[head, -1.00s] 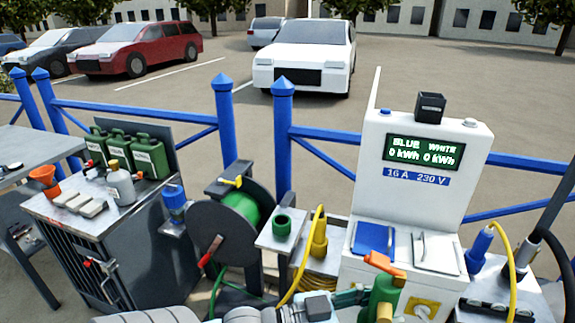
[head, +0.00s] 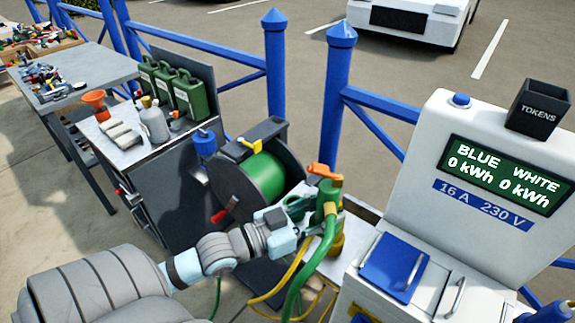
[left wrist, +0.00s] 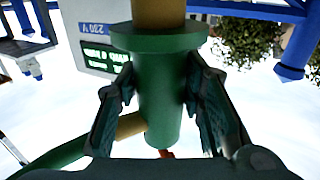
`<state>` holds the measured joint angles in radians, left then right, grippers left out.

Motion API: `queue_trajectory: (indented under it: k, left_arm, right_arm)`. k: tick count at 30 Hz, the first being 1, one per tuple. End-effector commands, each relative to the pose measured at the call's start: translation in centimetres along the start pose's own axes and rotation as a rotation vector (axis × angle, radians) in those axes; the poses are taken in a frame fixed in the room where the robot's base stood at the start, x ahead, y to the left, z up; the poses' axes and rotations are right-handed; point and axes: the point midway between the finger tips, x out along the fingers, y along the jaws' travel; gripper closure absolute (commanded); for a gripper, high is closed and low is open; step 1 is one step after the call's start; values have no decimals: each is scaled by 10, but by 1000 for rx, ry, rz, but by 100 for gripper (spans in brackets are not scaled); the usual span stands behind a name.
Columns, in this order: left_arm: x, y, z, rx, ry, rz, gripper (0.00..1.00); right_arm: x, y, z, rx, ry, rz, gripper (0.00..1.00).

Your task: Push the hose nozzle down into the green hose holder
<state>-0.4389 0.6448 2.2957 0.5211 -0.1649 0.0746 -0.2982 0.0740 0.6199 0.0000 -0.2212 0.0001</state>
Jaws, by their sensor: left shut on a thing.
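My left gripper (head: 312,205) is shut around the green body of the hose nozzle (head: 327,194), which has an orange lever on top. The nozzle looks roughly upright above the shelf between reel and pedestal. In the left wrist view, picture upside down, the nozzle (left wrist: 160,95) sits between both fingers (left wrist: 160,110); its flange and brass-coloured end (left wrist: 158,12) extend away from the lever. A green hose (head: 302,285) hangs from its side. The green hose holder cannot be made out, probably hidden behind gripper and nozzle; I cannot tell whether they touch. My right gripper is out of view.
A hose reel (head: 262,180) stands left of the nozzle. The white pedestal (head: 435,170) with its blue lid (head: 393,267) is close on the right. A yellow cable (head: 287,278) hangs below the gripper. Blue railings (head: 337,100) run behind.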

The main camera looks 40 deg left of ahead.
Motion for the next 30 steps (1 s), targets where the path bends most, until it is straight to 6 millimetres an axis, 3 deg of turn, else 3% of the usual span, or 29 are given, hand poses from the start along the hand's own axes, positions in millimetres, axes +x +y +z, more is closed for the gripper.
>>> queue_trajectory:
  k: [6,9,12,17,25,30]
  left_arm:
    - [21,-109,37,22,3,-202,100]
    - [24,-150,49,27,8,-279,100]
    - [24,-172,58,28,8,-317,100]
    - [25,-180,71,27,8,-328,100]
    - [25,-179,108,27,7,-326,100]
    - [26,-179,121,27,7,-325,100]
  right_arm:
    - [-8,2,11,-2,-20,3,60]
    - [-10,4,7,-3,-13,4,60]
    - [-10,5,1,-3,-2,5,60]
    - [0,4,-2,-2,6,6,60]
    - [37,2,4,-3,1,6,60]
    - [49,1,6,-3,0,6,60]
